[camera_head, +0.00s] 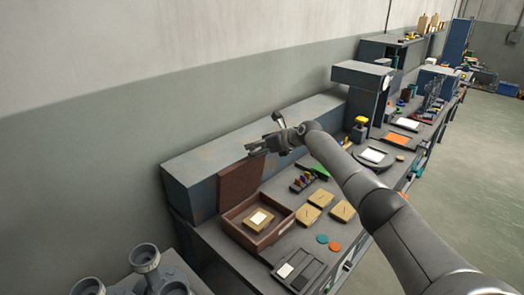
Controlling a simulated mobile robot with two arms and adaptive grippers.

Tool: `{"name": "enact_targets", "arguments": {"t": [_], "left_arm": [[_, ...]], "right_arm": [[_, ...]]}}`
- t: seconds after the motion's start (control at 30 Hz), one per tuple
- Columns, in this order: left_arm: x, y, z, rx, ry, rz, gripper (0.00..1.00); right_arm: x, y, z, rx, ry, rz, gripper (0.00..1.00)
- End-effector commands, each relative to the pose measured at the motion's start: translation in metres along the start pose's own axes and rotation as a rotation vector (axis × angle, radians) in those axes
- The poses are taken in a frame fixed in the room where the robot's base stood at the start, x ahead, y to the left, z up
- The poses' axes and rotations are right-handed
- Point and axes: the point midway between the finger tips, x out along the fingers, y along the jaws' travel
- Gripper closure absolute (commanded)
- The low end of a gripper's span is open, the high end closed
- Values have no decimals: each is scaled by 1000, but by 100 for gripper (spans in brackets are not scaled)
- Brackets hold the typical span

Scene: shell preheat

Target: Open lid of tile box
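The tile box (279,233) is a brown open box at the near end of the bench. Its brown lid (239,186) stands upright along the box's back left side, so the box is open. A tan tile (252,226) with a white patch lies inside. My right gripper (257,150), on the arm from the right, is just above the lid's upper right corner. I cannot tell whether it touches the lid, and its finger gap is too small to judge. My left gripper is not in view.
Several tan tiles (309,214) lie right of the box. Green and orange discs (334,247) and a dark tray (299,279) lie in front. A long grey block (206,157) runs behind the box along the wall. A tall grey press (361,75) stands farther along the bench.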

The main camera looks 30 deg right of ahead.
Motion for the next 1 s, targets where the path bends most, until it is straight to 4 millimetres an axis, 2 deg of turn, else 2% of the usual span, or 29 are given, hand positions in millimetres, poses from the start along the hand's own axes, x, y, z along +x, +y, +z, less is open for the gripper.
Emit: {"name": "enact_targets", "arguments": {"t": [0.17,0.67,0.7,0.87,1.0], "left_arm": [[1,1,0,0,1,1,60],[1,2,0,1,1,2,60],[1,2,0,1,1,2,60],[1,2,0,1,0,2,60],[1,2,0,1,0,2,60]], "right_arm": [[2,0,8,0,-12,-1,77],[2,0,9,0,-13,-1,77],[2,0,9,0,-13,-1,32],[3,0,8,0,-10,-1,12],[3,0,6,0,-7,0,12]]}}
